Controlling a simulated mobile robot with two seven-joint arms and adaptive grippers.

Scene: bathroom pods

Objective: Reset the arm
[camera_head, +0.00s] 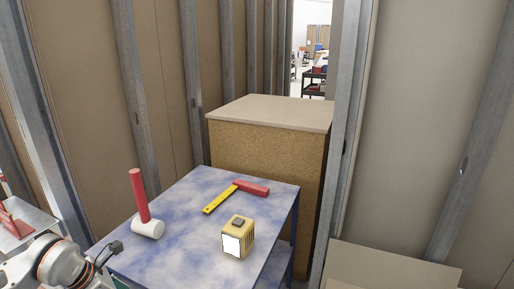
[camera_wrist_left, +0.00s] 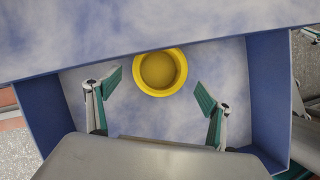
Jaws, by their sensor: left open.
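My left arm (camera_head: 62,262) comes in at the lower left of the head view, beside the blue table's left edge. Its gripper is outside that view. In the left wrist view my left gripper (camera_wrist_left: 158,88) is open, with its two green-padded fingers wide apart and nothing held between them. A round yellow object (camera_wrist_left: 160,70), like a cup or ring seen from above, sits on a blue-white mottled surface with blue side walls (camera_wrist_left: 272,95). It lies just beyond the fingertips, and I see no contact. My right gripper is in neither view.
A large brown box (camera_head: 265,150) stands behind. Metal studs and panels enclose the area; a shelf (camera_head: 25,222) is at left.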

